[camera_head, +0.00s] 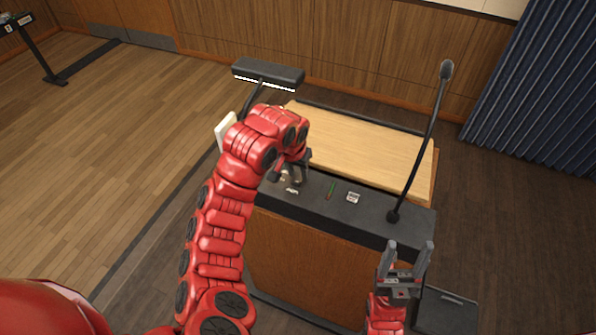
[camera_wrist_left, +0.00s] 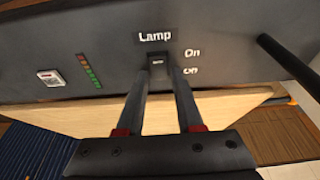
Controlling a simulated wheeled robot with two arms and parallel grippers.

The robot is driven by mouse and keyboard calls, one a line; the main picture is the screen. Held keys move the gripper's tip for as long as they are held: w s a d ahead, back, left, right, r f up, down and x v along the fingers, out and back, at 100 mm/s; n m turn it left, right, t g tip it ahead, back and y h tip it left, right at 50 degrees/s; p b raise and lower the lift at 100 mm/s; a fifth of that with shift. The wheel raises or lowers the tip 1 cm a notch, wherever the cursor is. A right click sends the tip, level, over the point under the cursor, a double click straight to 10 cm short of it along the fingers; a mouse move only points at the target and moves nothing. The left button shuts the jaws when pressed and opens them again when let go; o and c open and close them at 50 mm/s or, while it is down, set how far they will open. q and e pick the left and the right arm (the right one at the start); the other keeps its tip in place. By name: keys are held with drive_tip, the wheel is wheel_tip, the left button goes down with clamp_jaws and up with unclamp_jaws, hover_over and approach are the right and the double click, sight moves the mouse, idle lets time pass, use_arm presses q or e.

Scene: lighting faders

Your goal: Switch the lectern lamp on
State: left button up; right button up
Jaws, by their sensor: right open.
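The lectern lamp (camera_head: 268,75) is a dark bar on a thin stem at the lectern's back left, with a row of white spots underneath. I cannot tell whether it is lit. In the left wrist view, the small dark lamp switch (camera_wrist_left: 157,62) sits below the "Lamp" label (camera_wrist_left: 155,37) on the black panel. My left gripper (camera_head: 293,172) is at the panel; its fingers (camera_wrist_left: 160,76) are apart, at either side of the switch. Contact is unclear. My right gripper (camera_head: 405,258) is open and empty in front of the lectern's right end.
A microphone (camera_head: 446,70) on a long stem rises from the panel's right side. A green and red level strip (camera_wrist_left: 88,70) and a small white-marked button (camera_wrist_left: 50,77) are on the panel. The lectern's wooden top (camera_head: 365,145) is clear. A blue curtain (camera_head: 540,90) hangs at right.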

sight(294, 183)
use_arm(q)
drive_tip(key=shift+o, duration=1.1)
drive_tip(key=shift+s+r, duration=0.15)
drive_tip(key=shift+r, duration=0.5)
drive_tip(key=p+v, duration=0.1)
drive_tip(key=v, duration=0.3)
drive_tip(key=shift+s+a+p, duration=0.15)
drive_tip(key=shift+a+p, duration=0.1)
drive_tip(key=shift+p, duration=0.15)
drive_tip(key=s+a, duration=0.3)
drive_tip(key=s, duration=0.8)
drive_tip(key=shift+f+b, duration=0.2)
drive_tip(key=shift+b, duration=0.15)
drive_tip(key=shift+s, duration=0.1)
